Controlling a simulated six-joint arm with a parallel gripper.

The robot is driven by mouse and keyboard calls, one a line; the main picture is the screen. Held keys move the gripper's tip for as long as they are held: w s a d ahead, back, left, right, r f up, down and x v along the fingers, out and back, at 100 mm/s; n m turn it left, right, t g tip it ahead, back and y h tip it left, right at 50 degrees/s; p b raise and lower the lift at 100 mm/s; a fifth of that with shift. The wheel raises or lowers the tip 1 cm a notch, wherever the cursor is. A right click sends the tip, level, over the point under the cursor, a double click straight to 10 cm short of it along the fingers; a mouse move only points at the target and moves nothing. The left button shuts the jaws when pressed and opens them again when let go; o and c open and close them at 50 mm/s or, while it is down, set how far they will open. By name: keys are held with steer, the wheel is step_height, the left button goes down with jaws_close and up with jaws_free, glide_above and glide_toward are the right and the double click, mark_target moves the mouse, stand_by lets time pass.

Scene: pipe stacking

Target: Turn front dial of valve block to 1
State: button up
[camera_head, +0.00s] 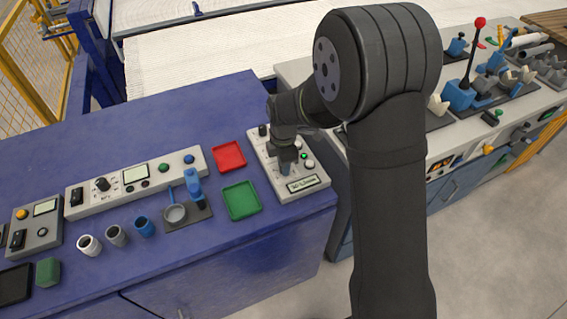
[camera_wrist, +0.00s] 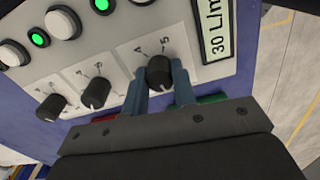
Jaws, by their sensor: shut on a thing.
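The valve block (camera_head: 263,149) is a light panel with a display (camera_head: 303,184) at its front end, at the table's right part. In the wrist view its display (camera_wrist: 218,36) reads 30 L/m, cut off by the frame edge. A row of three black dials shows there. The front dial (camera_wrist: 158,68), nearest the display, sits between the two blue fingers of my gripper (camera_wrist: 160,82), which is shut on it. A 4 and a 5 show beside it; I cannot tell its exact setting. In the head view my gripper (camera_head: 286,166) points down over the block and hides this dial.
A red tray (camera_head: 229,156) and a green tray (camera_head: 241,199) lie left of the block. Another workbench (camera_head: 298,70) is at right.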

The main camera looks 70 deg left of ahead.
steer(key=shift+r+n, duration=0.1)
steer(key=shift+n, duration=1.5)
steer(key=o, duration=1)
step_height(320, 180, up, 17)
steer(key=shift+r, duration=0.2)
step_height(320, 180, down, 18)
steer(key=shift+r, duration=0.2)
